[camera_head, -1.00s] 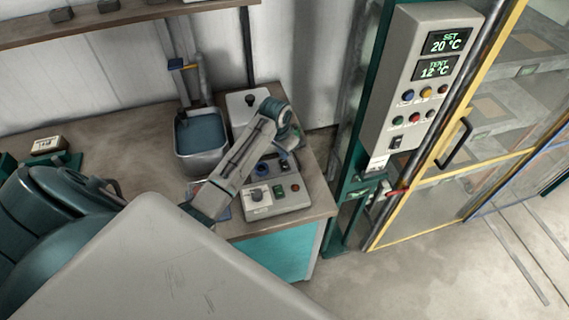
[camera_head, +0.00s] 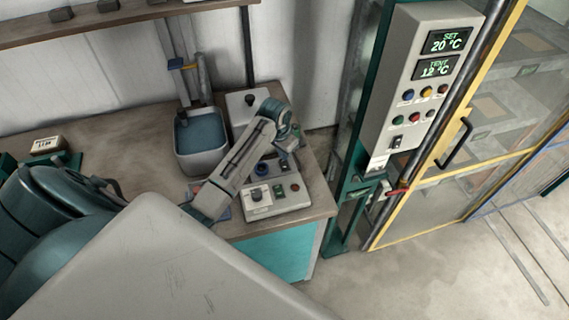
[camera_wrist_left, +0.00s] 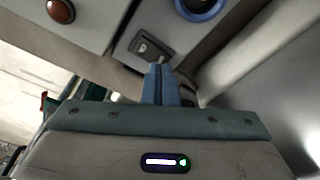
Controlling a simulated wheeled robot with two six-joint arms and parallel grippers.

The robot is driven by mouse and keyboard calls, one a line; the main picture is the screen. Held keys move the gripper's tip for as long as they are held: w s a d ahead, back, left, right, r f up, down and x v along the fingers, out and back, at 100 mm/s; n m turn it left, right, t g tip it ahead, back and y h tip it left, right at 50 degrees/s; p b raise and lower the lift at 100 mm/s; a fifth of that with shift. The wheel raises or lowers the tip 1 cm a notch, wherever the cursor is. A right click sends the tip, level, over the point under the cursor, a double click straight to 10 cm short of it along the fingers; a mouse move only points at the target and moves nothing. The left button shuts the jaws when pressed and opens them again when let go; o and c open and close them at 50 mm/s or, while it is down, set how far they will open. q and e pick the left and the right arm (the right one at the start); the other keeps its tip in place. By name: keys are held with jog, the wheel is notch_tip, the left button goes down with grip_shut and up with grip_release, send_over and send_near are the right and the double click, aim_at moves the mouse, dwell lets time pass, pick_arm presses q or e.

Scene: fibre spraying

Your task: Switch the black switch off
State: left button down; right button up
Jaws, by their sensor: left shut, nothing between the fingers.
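The grey control box (camera_head: 285,205) stands on the bench near its right front corner. In the left wrist view a black rocker switch (camera_wrist_left: 146,48) sits on a grey plate on the box. My left gripper (camera_head: 284,160) is over the rear of the box, its fingers pointing down. In the wrist view its blue fingers (camera_wrist_left: 158,72) are together and empty, with their tips at the lower edge of the switch. I cannot tell whether they touch it. A blue-ringed knob (camera_wrist_left: 203,8) and a red button (camera_wrist_left: 61,11) flank the switch. My right gripper is not in view.
A grey tub (camera_head: 201,152) stands left of the box, and a pale unit (camera_head: 242,106) stands behind it. A wall panel (camera_head: 417,85) with two displays and a black switch (camera_head: 397,142) is at the right, beside a yellow-framed glass door (camera_head: 470,190).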

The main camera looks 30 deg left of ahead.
pick_arm(q)
jog(key=shift+f, duration=0.65)
jog(key=shift+r+p, duration=0.6)
jog(key=shift+r, duration=2.95)
